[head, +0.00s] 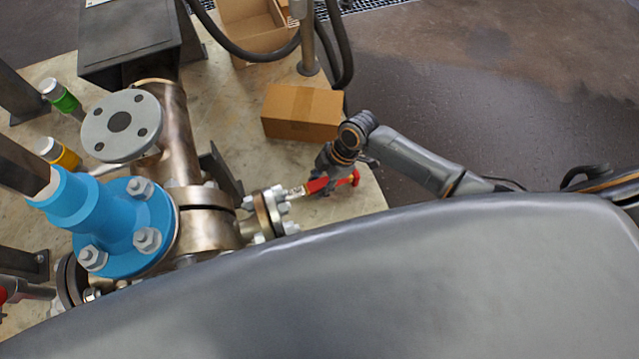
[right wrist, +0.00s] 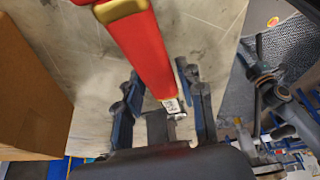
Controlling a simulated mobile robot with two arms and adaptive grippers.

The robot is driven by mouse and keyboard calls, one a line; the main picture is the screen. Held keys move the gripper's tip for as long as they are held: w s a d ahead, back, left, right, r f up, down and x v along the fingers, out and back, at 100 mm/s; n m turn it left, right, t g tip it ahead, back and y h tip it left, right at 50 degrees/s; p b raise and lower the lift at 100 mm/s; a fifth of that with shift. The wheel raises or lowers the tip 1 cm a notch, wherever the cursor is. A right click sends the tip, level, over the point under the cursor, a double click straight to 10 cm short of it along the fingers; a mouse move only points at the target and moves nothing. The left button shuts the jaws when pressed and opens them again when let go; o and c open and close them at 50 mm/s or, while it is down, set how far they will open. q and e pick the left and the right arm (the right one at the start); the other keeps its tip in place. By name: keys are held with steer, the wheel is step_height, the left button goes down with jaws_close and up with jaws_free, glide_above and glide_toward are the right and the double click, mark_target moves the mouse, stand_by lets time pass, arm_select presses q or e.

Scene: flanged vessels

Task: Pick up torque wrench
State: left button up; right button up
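The torque wrench (head: 343,181) has a red handle, seen in the head view just right of the flange bolts of the metal vessel; its left end is close to the bolts. In the right wrist view the red handle (right wrist: 146,50) runs from the top down to a pale labelled end between the fingers. My right gripper (head: 324,172) is over the handle in the head view. In the right wrist view its fingers (right wrist: 163,90) stand apart on either side, with visible gaps, so it is open. Contact cannot be told.
A bronze vessel (head: 175,130) with a blue flanged fitting (head: 110,225) and a grey flange (head: 121,126) fills the left. A closed cardboard box (head: 302,112) stands near my right arm, with an open box (head: 252,28) behind. Green and yellow bottles stand far left.

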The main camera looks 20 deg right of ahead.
jaws_close()
steer(key=shift+w+r, duration=0.1)
steer(key=shift+r, duration=0.1)
